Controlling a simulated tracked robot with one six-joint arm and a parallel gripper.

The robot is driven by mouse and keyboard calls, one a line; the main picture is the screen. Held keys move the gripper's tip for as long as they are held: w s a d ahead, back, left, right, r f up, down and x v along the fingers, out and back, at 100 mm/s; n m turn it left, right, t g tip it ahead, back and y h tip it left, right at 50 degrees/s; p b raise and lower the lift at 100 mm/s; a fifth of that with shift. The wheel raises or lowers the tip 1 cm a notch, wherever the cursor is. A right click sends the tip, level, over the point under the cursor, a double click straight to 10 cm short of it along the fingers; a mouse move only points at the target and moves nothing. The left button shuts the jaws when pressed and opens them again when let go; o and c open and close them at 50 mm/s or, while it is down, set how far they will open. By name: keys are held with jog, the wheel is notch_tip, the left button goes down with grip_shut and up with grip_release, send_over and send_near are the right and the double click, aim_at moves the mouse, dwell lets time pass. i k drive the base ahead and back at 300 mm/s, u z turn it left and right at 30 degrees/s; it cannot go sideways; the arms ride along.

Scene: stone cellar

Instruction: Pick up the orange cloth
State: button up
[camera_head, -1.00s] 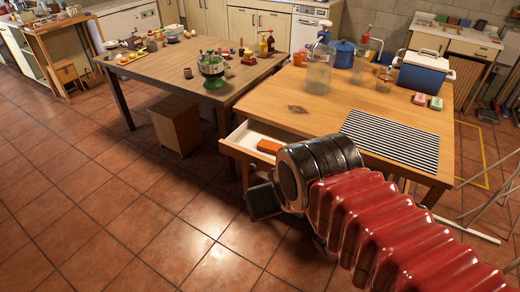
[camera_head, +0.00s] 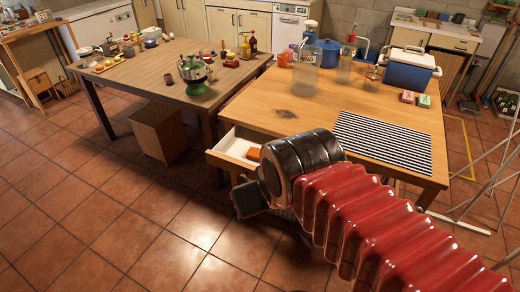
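The orange cloth (camera_head: 253,154) lies in the open white-lined drawer (camera_head: 229,146) of the right wooden table. Only a small part of it shows, the rest being hidden behind my black and red arm. My gripper (camera_head: 250,198) is a dark shape below and in front of the drawer, at the lower left of the arm's end. Its fingers are too dark and too much covered to tell whether they are open or shut. I see no cloth in it.
The right wooden table (camera_head: 290,102) carries a striped mat (camera_head: 383,142), a blue cooler (camera_head: 410,70) and a large clear bottle (camera_head: 305,72). A second table (camera_head: 150,72) with several small items stands left, a wooden box (camera_head: 158,134) under it. The tiled floor at left is clear.

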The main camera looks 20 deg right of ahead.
aim_at(252, 154)
jog(key=u, duration=0.05)
jog(key=i, duration=1.45)
